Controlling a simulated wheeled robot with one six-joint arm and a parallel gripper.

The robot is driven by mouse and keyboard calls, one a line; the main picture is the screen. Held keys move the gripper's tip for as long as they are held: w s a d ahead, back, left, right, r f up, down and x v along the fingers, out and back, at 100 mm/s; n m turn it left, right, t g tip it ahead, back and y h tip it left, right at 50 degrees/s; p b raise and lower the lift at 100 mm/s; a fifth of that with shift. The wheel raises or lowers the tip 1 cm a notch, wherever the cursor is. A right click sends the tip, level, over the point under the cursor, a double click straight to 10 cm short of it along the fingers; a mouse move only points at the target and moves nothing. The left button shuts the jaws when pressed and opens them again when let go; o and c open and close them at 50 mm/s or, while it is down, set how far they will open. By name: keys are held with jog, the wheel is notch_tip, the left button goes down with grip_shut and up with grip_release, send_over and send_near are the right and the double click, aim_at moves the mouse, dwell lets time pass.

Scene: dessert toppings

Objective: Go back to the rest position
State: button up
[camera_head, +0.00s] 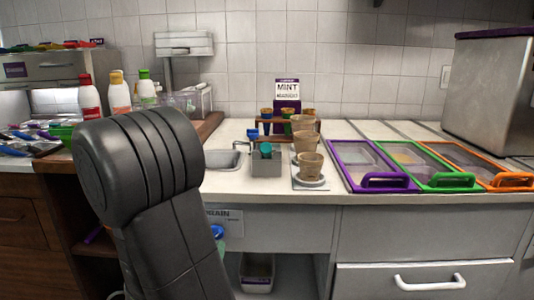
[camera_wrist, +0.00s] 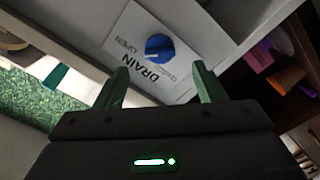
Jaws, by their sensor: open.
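My gripper (camera_wrist: 161,84) is open, with its two green fingers apart and nothing between them. Beyond the fingers in the wrist view is a white drain label (camera_wrist: 135,35) with a blue knob (camera_wrist: 159,48). The knob is apart from the fingers. In the head view my dark arm rises at the left of centre and hides part of the counter front. The drain label (camera_head: 228,218) and blue knob (camera_head: 217,231) show just right of my arm. My gripper itself cannot be made out in the head view.
Cups (camera_head: 310,165) stand on the counter near a small grey box (camera_head: 266,163). Bins with purple (camera_head: 385,181), green (camera_head: 452,180) and orange (camera_head: 512,180) handles lie at the right. Bottles (camera_head: 119,93) stand behind my arm. A white bin (camera_head: 257,283) sits below the counter.

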aim_at(216, 237)
jog(key=shift+w+d+b, duration=0.15)
jog(key=shift+w+b, duration=0.35)
jog(key=shift+w, duration=3.5)
jog(key=s+p, duration=0.2)
jog(key=s, duration=1.2)
jog(key=w+b, duration=0.2)
jog(key=w, duration=1.1)
jog(key=shift+w, duration=0.4)
jog(key=shift+w+r+n+p, duration=0.15)
jog(key=shift+n+p, duration=0.15)
jog(key=shift+p, duration=0.1)
jog(key=n+p, duration=0.3)
jog(key=n, duration=0.3)
jog(key=shift+r+p, duration=0.1)
jog(key=shift+p, duration=0.2)
jog(key=n+p, duration=0.2)
jog(key=n, duration=0.1)
jog(key=shift+n, duration=0.3)
jog(key=shift+n+p, duration=0.65)
jog(key=shift+n, duration=0.75)
jog(key=shift+d, duration=0.1)
